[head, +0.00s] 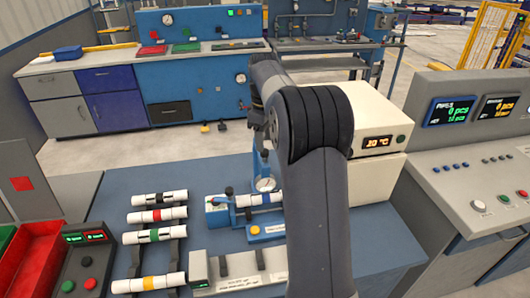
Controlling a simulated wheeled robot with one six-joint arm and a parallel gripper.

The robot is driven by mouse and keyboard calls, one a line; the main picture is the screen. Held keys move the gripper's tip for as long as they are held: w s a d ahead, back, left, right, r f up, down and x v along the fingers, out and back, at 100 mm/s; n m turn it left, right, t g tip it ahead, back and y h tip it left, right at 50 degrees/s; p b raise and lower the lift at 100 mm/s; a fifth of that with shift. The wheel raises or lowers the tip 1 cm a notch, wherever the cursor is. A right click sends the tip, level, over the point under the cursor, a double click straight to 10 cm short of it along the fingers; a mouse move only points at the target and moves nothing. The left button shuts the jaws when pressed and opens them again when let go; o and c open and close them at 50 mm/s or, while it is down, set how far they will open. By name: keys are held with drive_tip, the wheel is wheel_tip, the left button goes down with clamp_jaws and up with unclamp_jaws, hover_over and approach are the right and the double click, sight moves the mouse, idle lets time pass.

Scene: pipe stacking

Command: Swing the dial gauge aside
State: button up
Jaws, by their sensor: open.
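The dial gauge (265,184) has a round white face and hangs on a blue upright holder (261,158) over the blue fixture (219,218). A white pipe with a blue band (262,198) lies in the fixture, just under or against the gauge; I cannot tell whether they touch. My gripper (258,118) shows as small dark parts behind my arm, above the gauge and its holder. It is open and holds nothing that I can see. My arm hides its far side and the right end of the fixture.
Several white pipes with coloured bands lie on a dark rack (175,250) at left. A cream box with a temperature display (378,142) stands behind my arm. The blue bench top (120,184) is clear behind the rack.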

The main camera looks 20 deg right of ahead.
sight(264, 152)
wheel_tip(264, 152, down, 6)
drive_tip(key=shift+r, duration=0.1)
drive_tip(key=shift+c, duration=0.4)
clamp_jaws()
idle(0.3)
